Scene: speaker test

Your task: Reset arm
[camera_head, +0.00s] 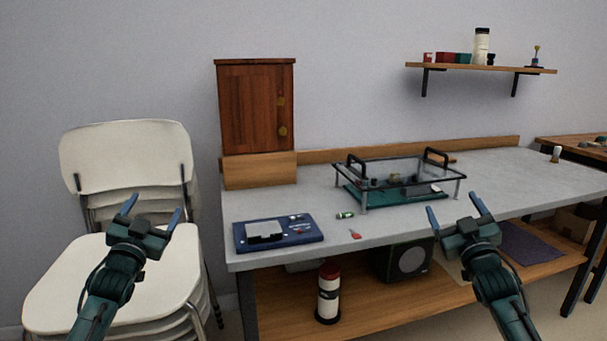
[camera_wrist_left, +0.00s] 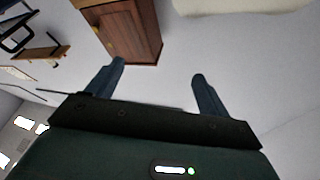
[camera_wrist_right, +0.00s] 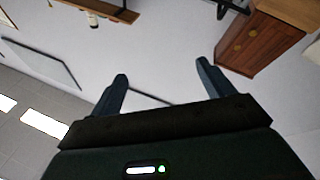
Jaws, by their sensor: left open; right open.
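My left gripper (camera_head: 152,210) is open and empty, raised in front of the stacked white chairs in the head view. Its two fingers (camera_wrist_left: 158,82) are spread with nothing between them in the left wrist view. My right gripper (camera_head: 454,205) is open and empty, in front of the workbench's front edge in the head view. Its fingers (camera_wrist_right: 161,82) are also apart and empty in the right wrist view. Both grippers point upward in the head view.
The grey workbench (camera_head: 500,175) holds a wooden cabinet (camera_head: 255,105), a blue case (camera_head: 310,234), a small red item (camera_head: 355,234) and a clear-topped frame (camera_head: 390,172). White chairs (camera_head: 60,290) stand at left. A speaker (camera_head: 412,262) and cylinder (camera_head: 328,290) sit below. A shelf (camera_head: 480,68) hangs above.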

